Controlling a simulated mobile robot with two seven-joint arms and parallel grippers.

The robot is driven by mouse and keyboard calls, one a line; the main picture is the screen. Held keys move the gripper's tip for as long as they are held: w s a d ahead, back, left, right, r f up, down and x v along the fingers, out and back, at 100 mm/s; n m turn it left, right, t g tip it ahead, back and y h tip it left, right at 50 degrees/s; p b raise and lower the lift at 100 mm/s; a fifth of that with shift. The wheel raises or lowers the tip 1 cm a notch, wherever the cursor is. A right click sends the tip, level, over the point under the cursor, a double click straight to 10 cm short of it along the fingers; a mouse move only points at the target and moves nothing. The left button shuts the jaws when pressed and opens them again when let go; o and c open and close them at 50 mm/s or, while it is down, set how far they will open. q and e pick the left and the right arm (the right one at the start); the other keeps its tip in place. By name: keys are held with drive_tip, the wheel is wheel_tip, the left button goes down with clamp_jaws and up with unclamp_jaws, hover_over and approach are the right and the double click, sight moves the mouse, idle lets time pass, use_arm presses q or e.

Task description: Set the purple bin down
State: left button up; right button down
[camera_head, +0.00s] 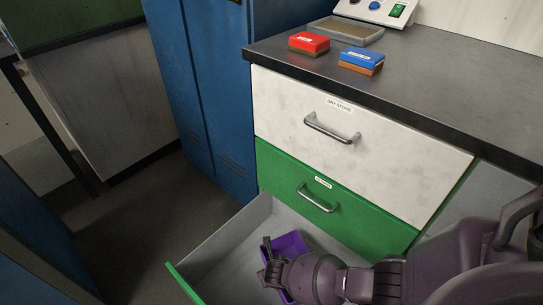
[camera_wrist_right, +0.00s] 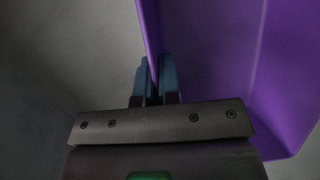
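The purple bin (camera_head: 289,246) is inside the open bottom drawer (camera_head: 222,250), partly covered by my right arm and hand. I cannot tell whether its base touches the drawer floor. My right gripper (camera_head: 267,262) is at the bin's left side in the head view. In the right wrist view my right gripper (camera_wrist_right: 154,82) has its two blue-grey fingers close together on a thin wall of the purple bin (camera_wrist_right: 225,70), with the bin's inside to the right. My left gripper is not in view.
Above the drawer are a closed green drawer (camera_head: 290,190) and a closed white drawer (camera_head: 385,155). The worktop (camera_head: 440,85) carries a red box (camera_head: 309,43), a blue box (camera_head: 361,60) and a grey tray (camera_head: 346,31). A blue locker (camera_head: 205,80) stands left; open floor lies before it.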

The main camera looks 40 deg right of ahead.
drive_tip(key=c, duration=1.3)
unclamp_jaws()
drive_tip(key=shift+f, duration=0.1)
drive_tip(key=shift+r, duration=0.45)
use_arm(q)
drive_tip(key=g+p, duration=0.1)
drive_tip(key=p, duration=0.2)
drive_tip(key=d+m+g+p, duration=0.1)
drive_tip(key=p, duration=0.3)
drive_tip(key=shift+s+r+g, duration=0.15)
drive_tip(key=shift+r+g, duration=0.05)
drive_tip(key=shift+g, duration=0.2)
use_arm(e)
drive_tip(key=v, duration=1.1)
drive_tip(key=shift+s+r, duration=0.15)
drive_tip(key=shift+s, duration=0.1)
